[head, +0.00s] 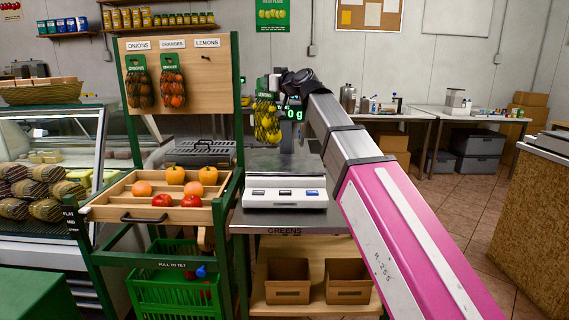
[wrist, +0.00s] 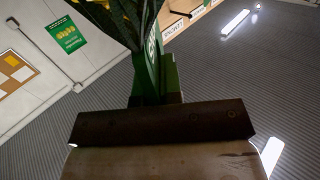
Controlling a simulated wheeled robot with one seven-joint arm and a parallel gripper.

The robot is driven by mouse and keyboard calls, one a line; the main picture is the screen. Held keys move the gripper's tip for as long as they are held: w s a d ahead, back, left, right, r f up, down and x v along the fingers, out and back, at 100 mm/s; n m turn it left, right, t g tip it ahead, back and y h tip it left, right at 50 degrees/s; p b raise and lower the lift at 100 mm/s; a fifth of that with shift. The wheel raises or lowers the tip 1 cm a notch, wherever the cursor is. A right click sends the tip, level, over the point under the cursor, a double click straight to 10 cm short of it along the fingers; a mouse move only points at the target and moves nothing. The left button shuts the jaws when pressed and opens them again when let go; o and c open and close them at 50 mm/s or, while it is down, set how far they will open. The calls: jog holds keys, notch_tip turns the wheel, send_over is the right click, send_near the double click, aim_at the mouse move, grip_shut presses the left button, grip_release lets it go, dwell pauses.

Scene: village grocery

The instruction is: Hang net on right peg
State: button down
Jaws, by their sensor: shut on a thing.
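A net of lemons (head: 266,122) with a green header card hangs from my gripper (head: 277,84), to the right of the wooden board (head: 190,92). My gripper is shut on the green header card, which also shows in the wrist view (wrist: 152,62); the dark net is at the top there. The right peg (head: 207,58), under the "LEMONS" label (head: 208,43), is bare. A net of onions (head: 138,88) hangs under the left label and a net of oranges (head: 172,88) under the middle one. The lemon net is apart from the board.
A scale (head: 285,194) stands on the counter below the net, with its lit display partly behind my arm. A tilted wooden tray (head: 150,217) with tomatoes and orange fruit is below the board. A green post (head: 237,110) edges the board's right side.

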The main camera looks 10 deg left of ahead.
jog(key=w+d+f, duration=0.4)
jog(key=w+f, duration=0.6)
jog(key=w, duration=0.1)
jog(key=shift+f, duration=0.25)
dwell(0.3)
jog(key=shift+f, duration=0.15)
jog(key=c, duration=1.3)
grip_release()
jog(key=shift+f, duration=0.1)
